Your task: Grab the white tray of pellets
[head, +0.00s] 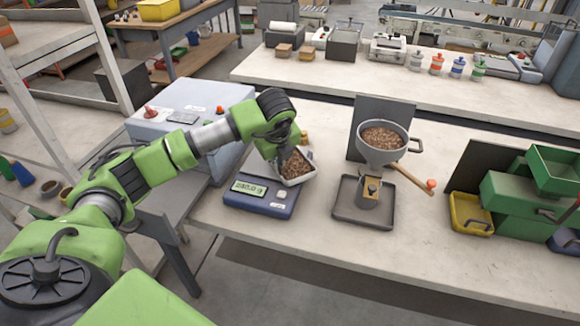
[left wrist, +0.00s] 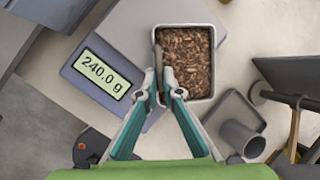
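The white tray of pellets (head: 297,169) is at the right side of the blue scale (head: 259,197) on the bench. In the left wrist view the tray (left wrist: 209,32) is full of brown pellets, and the scale (left wrist: 85,88) reads 240.0 g. My left gripper (head: 283,158) reaches down at the tray's left side. In the left wrist view its fingertips (left wrist: 160,76) are close together over the tray's left wall, one outside and one on the pellet side, apparently pinching the wall. The tray's underside is hidden. My right gripper is not in view.
A metal hopper of pellets (head: 383,142) with a wooden handle stands over a grey tray (head: 350,210) to the right. Green bins (head: 520,200) and a yellow tray (head: 470,214) sit farther right. A grey-blue box (head: 185,100) stands behind my left arm. The front bench edge is clear.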

